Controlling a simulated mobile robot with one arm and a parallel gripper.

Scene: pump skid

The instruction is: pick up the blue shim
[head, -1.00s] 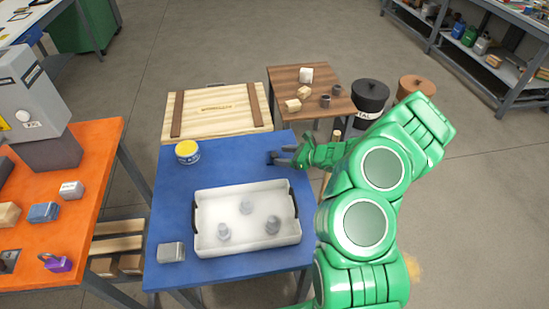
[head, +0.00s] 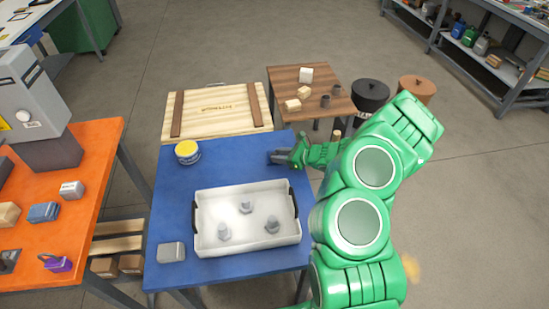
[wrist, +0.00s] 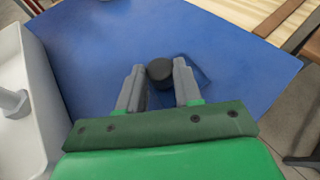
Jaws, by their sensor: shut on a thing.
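The blue shim (wrist: 204,76) looks like a thin blue plate, hard to tell from the blue tabletop, with a dark round knob (wrist: 160,71) that seems to belong to it. My gripper (wrist: 159,84) has its grey fingers on either side of the knob and is shut on it. The plate's edge shows to the right of the right finger; the rest is hidden. In the head view my gripper (head: 276,157) is low over the blue table's far right part. I cannot tell whether the shim is clear of the table.
A white tray (head: 199,222) with several grey fittings stands on the blue table (head: 170,200). A yellow-lidded tin (head: 187,152) and a grey block (head: 171,252) are on it too. The orange table (head: 85,235) at left holds a blue-grey block (head: 43,212).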

